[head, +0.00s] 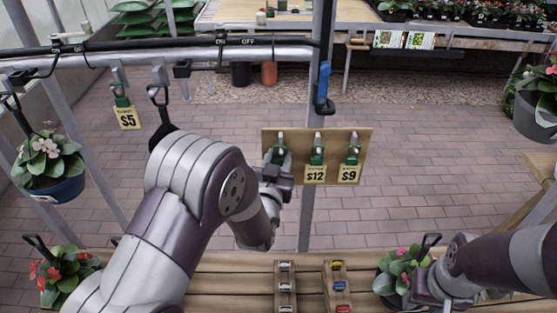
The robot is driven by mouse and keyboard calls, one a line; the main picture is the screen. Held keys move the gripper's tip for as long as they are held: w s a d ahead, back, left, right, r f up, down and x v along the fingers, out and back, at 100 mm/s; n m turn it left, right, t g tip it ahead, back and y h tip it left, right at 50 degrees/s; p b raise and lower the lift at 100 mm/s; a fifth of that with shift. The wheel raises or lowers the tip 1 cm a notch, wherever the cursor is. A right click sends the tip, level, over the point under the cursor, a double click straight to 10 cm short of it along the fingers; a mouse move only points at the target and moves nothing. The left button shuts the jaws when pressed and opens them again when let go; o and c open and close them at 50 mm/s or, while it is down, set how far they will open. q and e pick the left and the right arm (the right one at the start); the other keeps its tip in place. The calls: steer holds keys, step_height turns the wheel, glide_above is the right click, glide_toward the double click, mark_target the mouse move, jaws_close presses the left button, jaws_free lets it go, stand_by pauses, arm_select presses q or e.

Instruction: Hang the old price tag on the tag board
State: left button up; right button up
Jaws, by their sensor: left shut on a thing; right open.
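The tag board (360,136) is a tan panel by the grey post, with three pegs in a row. A $12 tag (315,173) hangs on the middle peg and a $9 tag (348,174) on the right peg, both with green tops. My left gripper (279,174) is at the board's left peg, shut on a price tag with a green top (279,156). The gripper hides its lower part and price, and I cannot tell whether it sits on the peg. A $5 tag (128,117) hangs from the rail at left. My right gripper (428,292) is open beside a potted plant (396,272).
The slatted wooden bench (230,265) bears two strips (285,285) (337,287) of small coloured pieces and a red-flowered plant (62,274). A pink-flowered basket (52,165) hangs at left. A blue-handled tool (323,88) hangs on the post.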

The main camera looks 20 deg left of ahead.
arm_select(q)
steer(key=shift+w+r, duration=0.1)
steer(key=o, duration=1)
steer(key=shift+d, duration=0.1)
steer(key=shift+d+r, duration=0.1)
steer(key=shift+d, duration=0.05)
